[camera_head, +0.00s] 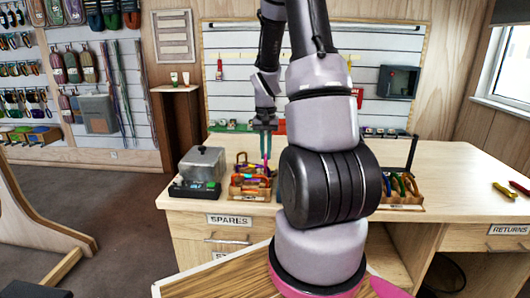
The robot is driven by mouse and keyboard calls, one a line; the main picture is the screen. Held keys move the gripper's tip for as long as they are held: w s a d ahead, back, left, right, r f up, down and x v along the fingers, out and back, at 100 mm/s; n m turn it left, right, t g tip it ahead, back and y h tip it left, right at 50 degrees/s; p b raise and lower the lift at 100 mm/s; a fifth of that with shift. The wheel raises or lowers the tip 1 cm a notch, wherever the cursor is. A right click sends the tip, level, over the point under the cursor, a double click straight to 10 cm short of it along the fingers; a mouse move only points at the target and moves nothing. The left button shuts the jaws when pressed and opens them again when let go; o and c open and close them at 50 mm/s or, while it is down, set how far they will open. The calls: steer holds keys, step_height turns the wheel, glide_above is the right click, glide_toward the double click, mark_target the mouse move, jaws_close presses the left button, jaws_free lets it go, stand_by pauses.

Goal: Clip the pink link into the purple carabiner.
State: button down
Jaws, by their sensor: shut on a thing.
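My gripper (265,150) points down above the small wooden crate (236,195) on the bench, left of the thick part of my arm. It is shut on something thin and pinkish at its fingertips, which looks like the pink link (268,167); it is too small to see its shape. Red, orange and purple pieces of gear sit in the crate just below and beside the fingertips. I cannot tell for sure which is the purple carabiner, or whether the link touches it.
A grey lidded box (203,163) stands left of the crate. Another wooden tray (408,200) with colourful tools lies right of my arm, which hides the bench between. Yellow and red pliers (504,190) lie at the far right. The bench right of the tray is mostly clear.

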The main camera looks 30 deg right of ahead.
steer(key=c, duration=0.9)
jaws_free()
steer(key=shift+o, duration=0.5)
steer(key=shift+o, duration=0.8)
steer(key=shift+r, duration=0.35)
steer(key=shift+s+d, duration=0.1)
